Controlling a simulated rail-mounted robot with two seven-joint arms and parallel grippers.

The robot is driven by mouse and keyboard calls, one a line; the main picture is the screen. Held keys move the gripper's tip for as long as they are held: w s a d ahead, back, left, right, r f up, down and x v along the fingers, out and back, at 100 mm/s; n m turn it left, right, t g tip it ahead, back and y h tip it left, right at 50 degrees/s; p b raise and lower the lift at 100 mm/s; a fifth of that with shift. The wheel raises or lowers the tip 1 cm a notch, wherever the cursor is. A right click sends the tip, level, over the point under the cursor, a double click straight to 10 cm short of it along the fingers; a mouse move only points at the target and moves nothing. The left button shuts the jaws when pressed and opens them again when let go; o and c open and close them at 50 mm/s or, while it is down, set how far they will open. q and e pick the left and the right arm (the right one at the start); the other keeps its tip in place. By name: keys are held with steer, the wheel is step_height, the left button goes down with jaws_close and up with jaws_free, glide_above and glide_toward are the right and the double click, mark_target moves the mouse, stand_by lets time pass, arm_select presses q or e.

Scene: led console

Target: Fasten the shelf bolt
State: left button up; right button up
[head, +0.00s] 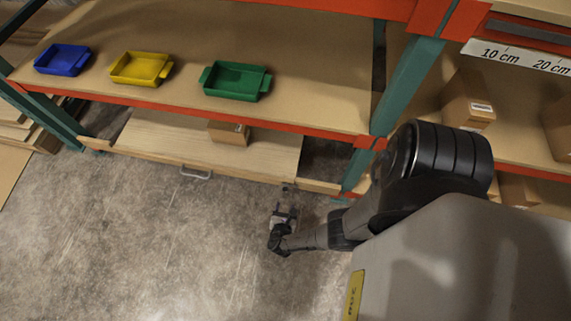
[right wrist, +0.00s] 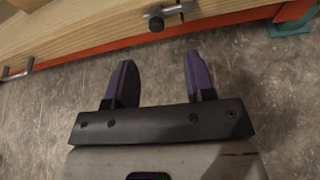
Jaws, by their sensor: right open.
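The shelf bolt (right wrist: 168,14) is a small grey metal slide bolt with a dark round knob, on the edge of the pale wooden front in the right wrist view. In the head view the bolt (head: 287,187) is tiny, near the right end of that wooden front (head: 235,175). My right gripper (head: 285,211) is open and empty below and in front of the bolt. Its two purple fingers (right wrist: 158,78) point toward the wooden front, apart from the bolt. Whether the bolt is slid across is too small to tell. My left gripper is out of view.
A metal handle (head: 196,174) sits left of the bolt. A cardboard box (head: 229,132) lies behind the wooden front. Blue (head: 63,60), yellow (head: 141,68) and green (head: 235,81) trays stand on the shelf above. A teal post (head: 408,82) rises at right. The concrete floor (head: 150,250) is clear.

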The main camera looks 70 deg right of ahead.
steer(key=shift+p+v, duration=0.65)
steer(key=shift+v, duration=1.75)
